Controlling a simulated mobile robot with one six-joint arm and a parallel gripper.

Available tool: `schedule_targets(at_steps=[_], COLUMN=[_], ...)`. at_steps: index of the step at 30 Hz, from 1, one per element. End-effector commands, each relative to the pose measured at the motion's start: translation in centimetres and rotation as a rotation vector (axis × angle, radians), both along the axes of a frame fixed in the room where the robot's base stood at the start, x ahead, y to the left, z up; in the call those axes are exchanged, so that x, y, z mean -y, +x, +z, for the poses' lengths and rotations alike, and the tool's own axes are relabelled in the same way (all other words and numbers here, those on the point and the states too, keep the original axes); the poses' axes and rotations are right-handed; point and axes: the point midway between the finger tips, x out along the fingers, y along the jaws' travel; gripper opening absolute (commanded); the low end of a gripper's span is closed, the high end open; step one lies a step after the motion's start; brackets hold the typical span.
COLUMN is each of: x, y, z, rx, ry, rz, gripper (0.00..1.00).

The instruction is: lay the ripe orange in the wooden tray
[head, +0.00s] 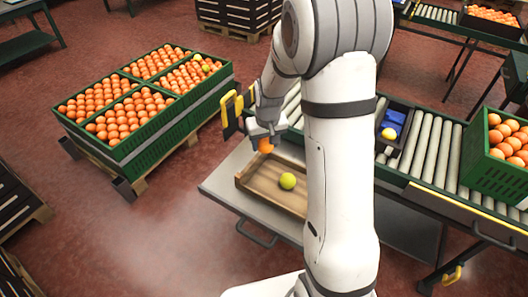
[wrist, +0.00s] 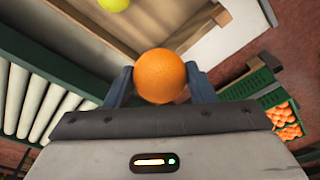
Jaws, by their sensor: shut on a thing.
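The ripe orange (wrist: 160,76) is held between the two fingers of my gripper (wrist: 162,88) in the wrist view. In the head view, the orange (head: 265,146) hangs below my gripper (head: 264,136), over the far left end of the wooden tray (head: 258,193). Whether the orange touches the tray cannot be told. A yellow-green fruit (head: 287,181) lies in the tray near its middle. It also shows at the top of the wrist view (wrist: 114,4). My arm hides the right part of the tray in the head view.
The tray stands on a grey table (head: 226,188). A roller conveyor (head: 430,150) runs behind and right, carrying a dark box (head: 383,142) with a yellow-green fruit. A green crate (head: 483,170) of oranges stands on it. Full green crates (head: 160,135) stand on a pallet at left.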

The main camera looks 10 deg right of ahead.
Motion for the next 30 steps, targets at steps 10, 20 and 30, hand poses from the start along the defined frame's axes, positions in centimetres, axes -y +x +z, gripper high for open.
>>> schedule_targets(at_steps=[10,20,30], x=[-0.3,-0.3,-0.3], y=[-0.3,-0.3,-0.3], z=[-4.9,-7.0,-10.5], rx=[0.001,0.001,0.001], ry=[-0.002,-0.002,-0.002], rz=[0.212,0.214,0.215], gripper=[0.26,0.26,0.26])
